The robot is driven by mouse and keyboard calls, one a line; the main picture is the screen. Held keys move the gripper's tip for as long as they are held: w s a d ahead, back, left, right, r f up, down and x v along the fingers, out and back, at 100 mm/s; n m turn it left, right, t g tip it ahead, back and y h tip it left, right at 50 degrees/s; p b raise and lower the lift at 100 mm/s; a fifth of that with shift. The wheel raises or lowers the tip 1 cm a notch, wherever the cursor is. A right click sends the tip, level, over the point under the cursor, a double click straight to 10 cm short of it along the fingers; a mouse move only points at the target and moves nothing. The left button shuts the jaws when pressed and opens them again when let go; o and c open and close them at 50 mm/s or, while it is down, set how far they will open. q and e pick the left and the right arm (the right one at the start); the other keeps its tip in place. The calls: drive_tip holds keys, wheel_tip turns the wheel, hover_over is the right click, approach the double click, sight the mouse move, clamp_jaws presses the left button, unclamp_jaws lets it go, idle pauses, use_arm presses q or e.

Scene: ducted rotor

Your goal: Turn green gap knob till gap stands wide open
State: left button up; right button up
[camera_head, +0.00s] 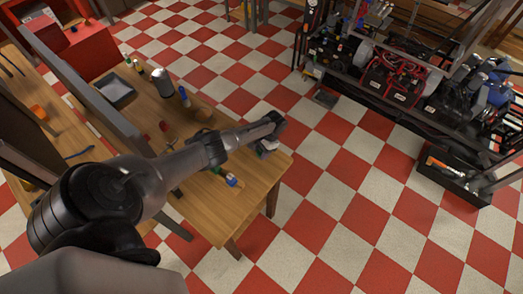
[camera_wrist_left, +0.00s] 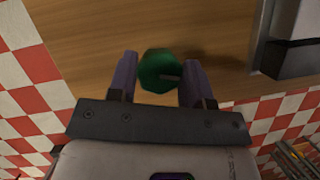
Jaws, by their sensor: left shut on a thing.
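The green gap knob (camera_wrist_left: 160,72) is a round, faceted knob with a pale mark on its face, seen in the left wrist view. My left gripper (camera_wrist_left: 159,66) has one finger on each side of the knob and is shut on it. In the head view my left arm reaches from the lower left to the gripper (camera_head: 274,122) over the table's right end, where the knob cannot be made out. The gap itself cannot be made out in either view. My right gripper does not show.
The wooden table (camera_head: 262,175) holds a grey tray (camera_head: 116,92), a metal cylinder (camera_head: 162,82) and several small items. A grey and black housing (camera_wrist_left: 290,45) stands right of the knob. A crowded shelf (camera_head: 400,75) is at upper right. Open checkered floor lies between.

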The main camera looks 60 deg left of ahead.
use_arm(q)
drive_tip(key=shift+m, duration=0.4)
drive_tip(key=o, duration=0.9)
drive_tip(key=shift+w+r, duration=0.2)
drive_tip(key=shift+r, duration=0.2)
drive_tip(key=v, duration=0.6)
drive_tip(key=p+v, duration=0.1)
drive_tip(key=v, duration=0.6)
drive_tip(key=shift+s+d, duration=0.1)
drive_tip(key=shift+d, duration=0.1)
